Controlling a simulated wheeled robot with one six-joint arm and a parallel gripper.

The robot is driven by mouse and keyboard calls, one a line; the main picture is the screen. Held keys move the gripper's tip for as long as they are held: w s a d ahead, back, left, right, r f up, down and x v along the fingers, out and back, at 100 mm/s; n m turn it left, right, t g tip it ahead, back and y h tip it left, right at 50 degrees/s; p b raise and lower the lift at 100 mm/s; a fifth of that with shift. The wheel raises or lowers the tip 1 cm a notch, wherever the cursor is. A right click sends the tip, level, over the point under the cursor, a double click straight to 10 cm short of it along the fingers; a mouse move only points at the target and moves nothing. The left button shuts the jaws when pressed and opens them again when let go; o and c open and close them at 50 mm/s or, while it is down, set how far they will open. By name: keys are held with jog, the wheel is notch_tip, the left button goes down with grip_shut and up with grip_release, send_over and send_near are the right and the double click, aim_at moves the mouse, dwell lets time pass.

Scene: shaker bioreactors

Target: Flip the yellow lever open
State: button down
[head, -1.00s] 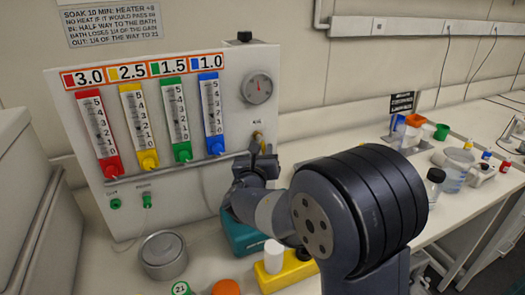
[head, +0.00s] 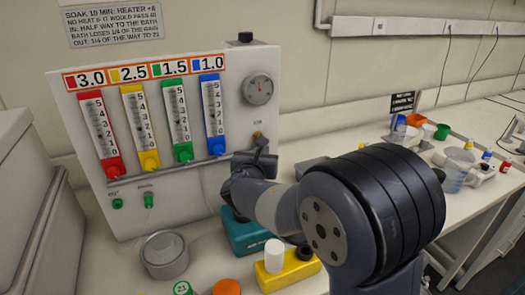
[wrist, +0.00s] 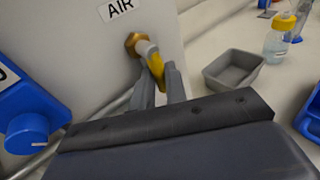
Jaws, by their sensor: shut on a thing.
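The yellow lever (wrist: 156,66) sits on a brass valve fitting (wrist: 135,42) under the AIR label on the panel's front. In the wrist view the lever points down and toward the camera, between my two fingers. My gripper (wrist: 161,84) is shut on the lever, one finger on each side. In the head view my gripper (head: 257,150) is at the panel's lower right, below the gauge, and my wrist hides most of the lever.
Flow tubes with red, yellow, green and blue knobs (head: 214,146) stand left of the valve. A blue knob (wrist: 27,133) is close by in the wrist view. A grey tray (wrist: 234,70) and a yellow-capped bottle (wrist: 279,38) stand to the right. A yellow block (head: 287,277) lies below my arm.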

dwell(0.3)
jog(key=c, duration=1.7)
grip_release()
jog(key=shift+s+a, duration=0.1)
jog(key=b+v, duration=0.1)
jog(key=v, duration=0.9)
jog(key=shift+s+r, duration=0.1)
jog(key=shift+s, duration=0.25)
jog(key=shift+w, duration=0.1)
jog(key=x, duration=1.1)
jog(key=shift+p, duration=0.3)
